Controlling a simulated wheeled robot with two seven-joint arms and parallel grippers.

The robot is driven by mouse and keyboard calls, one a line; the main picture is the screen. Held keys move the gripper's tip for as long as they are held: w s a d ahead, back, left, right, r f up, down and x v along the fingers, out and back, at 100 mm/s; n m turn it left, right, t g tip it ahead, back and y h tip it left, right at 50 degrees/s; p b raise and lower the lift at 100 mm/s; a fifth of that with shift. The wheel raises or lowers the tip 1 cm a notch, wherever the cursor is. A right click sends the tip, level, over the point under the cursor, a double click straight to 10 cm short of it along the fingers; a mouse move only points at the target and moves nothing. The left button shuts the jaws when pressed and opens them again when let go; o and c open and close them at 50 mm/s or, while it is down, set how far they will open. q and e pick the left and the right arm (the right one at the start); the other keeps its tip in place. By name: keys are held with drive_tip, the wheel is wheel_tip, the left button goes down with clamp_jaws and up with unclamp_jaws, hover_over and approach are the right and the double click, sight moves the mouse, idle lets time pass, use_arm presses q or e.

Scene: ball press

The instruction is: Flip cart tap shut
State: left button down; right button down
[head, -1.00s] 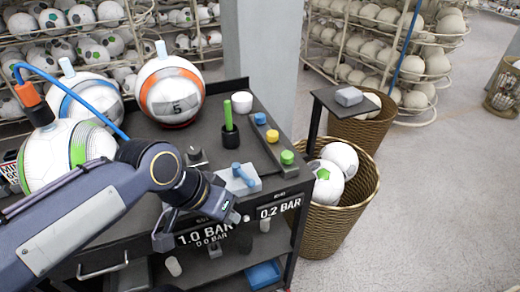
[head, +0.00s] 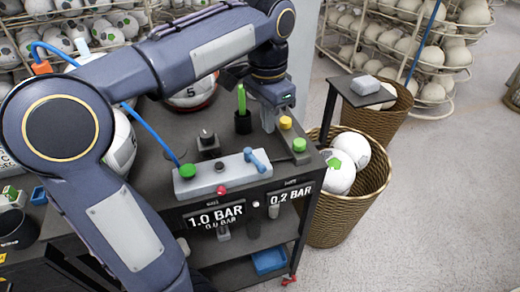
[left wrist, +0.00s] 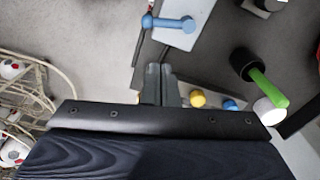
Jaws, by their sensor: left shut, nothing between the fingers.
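The cart tap is a blue lever (head: 256,160) on the right end of a pale grey block (head: 215,178) on the cart's dark top (head: 160,150). The lever also shows in the left wrist view (left wrist: 168,22), lying across the grey block. My left gripper (head: 270,128) is over the cart's right rear part, behind the lever and apart from it. In the left wrist view its fingers (left wrist: 158,78) are shut together with nothing between them. My right gripper is not in view.
A yellow knob (head: 285,122) and a green knob (head: 299,145) sit at the cart's right edge, close to my left gripper. A dark cup with a green handle (head: 241,98) stands left of it. A ball basket (head: 345,215) is beside the cart.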

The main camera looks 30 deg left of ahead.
sight(255, 161)
use_arm(q)
drive_tip(key=f, duration=0.2)
drive_tip(key=s+f, duration=0.1)
drive_tip(key=f, duration=0.4)
drive_tip(key=shift+s+a, duration=0.25)
drive_tip(key=shift+a, duration=0.1)
drive_tip(key=shift+s+a+f, duration=0.1)
drive_tip(key=shift+s+f, duration=0.1)
drive_tip(key=shift+f, duration=0.25)
